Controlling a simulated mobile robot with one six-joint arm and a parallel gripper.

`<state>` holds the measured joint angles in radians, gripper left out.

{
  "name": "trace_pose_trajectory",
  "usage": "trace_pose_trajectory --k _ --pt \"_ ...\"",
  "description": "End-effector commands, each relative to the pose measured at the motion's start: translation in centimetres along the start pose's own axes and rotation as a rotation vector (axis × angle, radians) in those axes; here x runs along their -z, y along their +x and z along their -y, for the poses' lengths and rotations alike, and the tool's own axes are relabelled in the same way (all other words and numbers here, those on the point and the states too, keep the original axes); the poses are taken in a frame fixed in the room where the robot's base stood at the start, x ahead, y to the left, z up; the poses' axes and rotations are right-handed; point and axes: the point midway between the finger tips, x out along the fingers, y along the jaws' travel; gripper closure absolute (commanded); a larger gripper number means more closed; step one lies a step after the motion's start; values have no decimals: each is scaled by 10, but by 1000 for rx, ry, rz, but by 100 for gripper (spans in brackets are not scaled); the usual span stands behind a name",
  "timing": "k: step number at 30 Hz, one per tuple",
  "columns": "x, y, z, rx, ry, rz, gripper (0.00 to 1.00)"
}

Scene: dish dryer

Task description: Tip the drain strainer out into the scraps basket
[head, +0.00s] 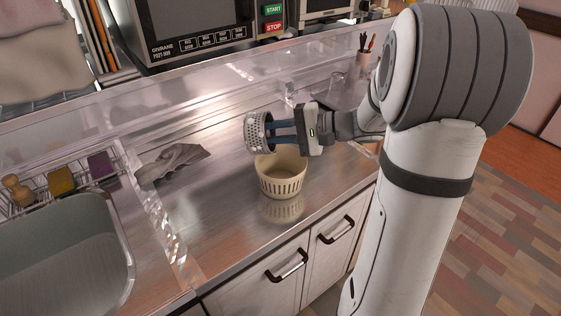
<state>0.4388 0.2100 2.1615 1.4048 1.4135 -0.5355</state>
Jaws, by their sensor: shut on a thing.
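The drain strainer (256,132) is a silver perforated cup. My gripper (284,131) comes in from the right and is shut on the strainer, holding it just above the basket's upper left rim. The strainer is turned on its side, with its round end facing left. Whether anything is inside it cannot be seen. The scraps basket (281,184) is a cream slotted bowl standing upright on the steel counter, below the strainer and gripper. Its inside is partly hidden by them.
A grey cloth (173,164) lies on the counter to the left. A sink (65,250) and a wire rack (112,166) with sponges and a brush are at far left. A microwave (200,28) stands behind. The counter's front edge is close to the basket.

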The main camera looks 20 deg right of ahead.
Motion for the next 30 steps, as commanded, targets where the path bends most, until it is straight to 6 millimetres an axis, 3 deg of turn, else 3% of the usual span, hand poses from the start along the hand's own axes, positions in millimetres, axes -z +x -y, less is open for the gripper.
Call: trace_pose_trajectory --k 30 --pt "2 -10 -4 133 5 35 100"
